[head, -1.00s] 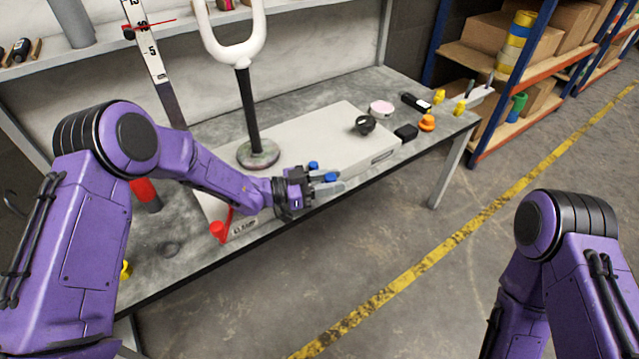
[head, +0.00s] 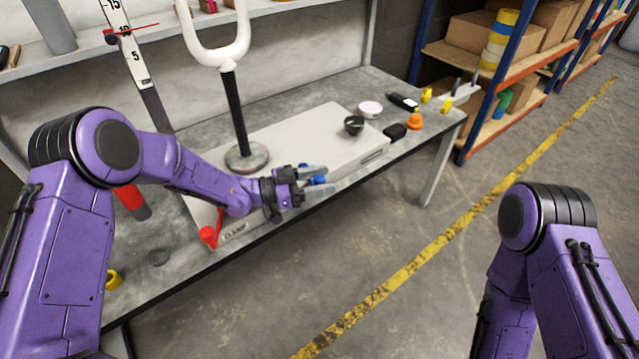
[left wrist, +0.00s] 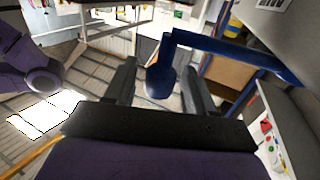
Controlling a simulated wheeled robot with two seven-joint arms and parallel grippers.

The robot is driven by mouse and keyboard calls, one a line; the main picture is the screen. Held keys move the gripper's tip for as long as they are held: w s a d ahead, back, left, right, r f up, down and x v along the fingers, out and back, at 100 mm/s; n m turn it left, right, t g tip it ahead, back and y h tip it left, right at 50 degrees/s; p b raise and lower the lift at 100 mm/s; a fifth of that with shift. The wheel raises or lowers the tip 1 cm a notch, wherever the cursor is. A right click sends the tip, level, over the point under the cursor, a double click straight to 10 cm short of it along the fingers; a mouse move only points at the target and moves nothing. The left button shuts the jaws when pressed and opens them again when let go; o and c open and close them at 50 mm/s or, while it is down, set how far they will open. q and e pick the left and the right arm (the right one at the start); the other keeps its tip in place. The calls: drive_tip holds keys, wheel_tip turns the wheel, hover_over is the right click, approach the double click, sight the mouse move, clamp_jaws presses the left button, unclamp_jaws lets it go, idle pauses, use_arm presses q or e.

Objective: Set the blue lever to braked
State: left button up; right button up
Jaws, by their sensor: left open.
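The blue lever (head: 318,180) is at the front side of the long light-grey box (head: 330,128) on the bench; my left gripper partly hides it in the head view. In the left wrist view the blue lever (left wrist: 240,52) runs in from the right and ends in a round knob between the fingers. My left gripper (head: 312,181) is open, with one finger on each side of the knob. My right gripper is out of view. The lever's setting cannot be read.
A red lever (head: 208,236) sits at the box's left front corner. A stand with a white fork (head: 217,55) rises behind my left arm. A black bowl (head: 354,125), an orange knob (head: 414,121) and a pink-topped disc (head: 370,109) are on the right. Floor in front is clear.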

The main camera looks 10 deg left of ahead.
use_arm(q)
drive_tip(key=s+d+r+p, duration=0.1)
drive_tip(key=s+r+p, duration=0.1)
drive_tip(key=s+r, duration=1)
drive_tip(key=shift+s+d+r, duration=0.15)
drive_tip(key=shift+s+d, duration=0.05)
drive_tip(key=shift+s, duration=0.85)
